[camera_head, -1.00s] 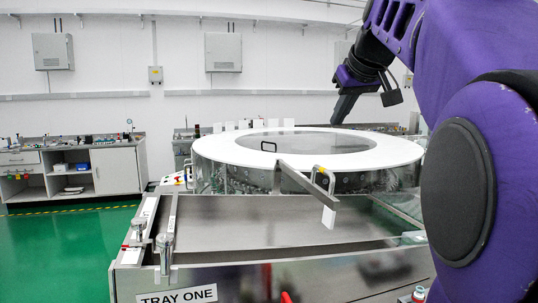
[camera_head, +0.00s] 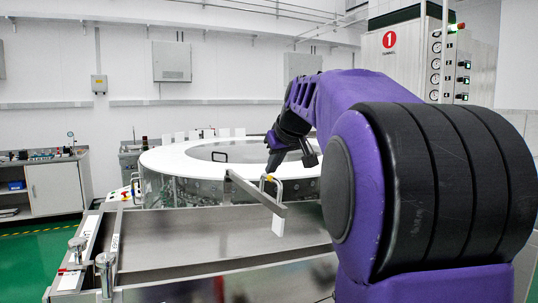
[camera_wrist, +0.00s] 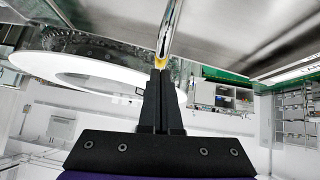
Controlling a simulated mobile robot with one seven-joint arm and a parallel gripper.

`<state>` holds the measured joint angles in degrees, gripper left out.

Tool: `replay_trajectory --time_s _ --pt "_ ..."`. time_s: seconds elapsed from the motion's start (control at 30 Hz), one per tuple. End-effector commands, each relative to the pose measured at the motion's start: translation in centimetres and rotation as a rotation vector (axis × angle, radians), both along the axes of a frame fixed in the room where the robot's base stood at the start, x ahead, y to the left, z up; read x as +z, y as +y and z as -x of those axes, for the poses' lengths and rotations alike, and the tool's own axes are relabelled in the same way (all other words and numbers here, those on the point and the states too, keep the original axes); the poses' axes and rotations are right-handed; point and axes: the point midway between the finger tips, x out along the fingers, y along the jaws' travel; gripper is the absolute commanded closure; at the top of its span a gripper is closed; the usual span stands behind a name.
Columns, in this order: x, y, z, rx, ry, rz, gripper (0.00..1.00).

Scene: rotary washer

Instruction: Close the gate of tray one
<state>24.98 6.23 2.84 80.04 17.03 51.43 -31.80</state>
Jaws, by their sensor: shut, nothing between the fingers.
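Tray one (camera_head: 190,250) is the wide steel tray in front of the round washer, in the head view. Its gate looks to be the metal bar (camera_head: 250,191), which juts from the washer's rim out over the tray. It carries a looped handle (camera_head: 278,186) with a yellow spot and a white block at its free end. My gripper (camera_head: 270,170) is shut and empty, its fingers pointing down at the top of the handle. In the wrist view the shut fingertips (camera_wrist: 160,72) are right by the yellow spot below a shiny metal rod (camera_wrist: 170,32); I cannot tell whether they touch.
The white-rimmed round washer (camera_head: 165,160) stands behind the tray. Metal knobs (camera_head: 106,262) stand at the tray's left edge. A cabinet marked 1 (camera_head: 400,65) is at the back right. My arm hides the tray's right side.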

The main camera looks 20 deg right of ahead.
Motion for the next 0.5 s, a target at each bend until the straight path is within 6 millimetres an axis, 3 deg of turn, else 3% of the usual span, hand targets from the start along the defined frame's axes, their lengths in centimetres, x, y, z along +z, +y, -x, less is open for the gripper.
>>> replay_trajectory --time_s 0.5 --pt "-1.3 0.0 0.0 0.0 0.001 0.0 1.0"
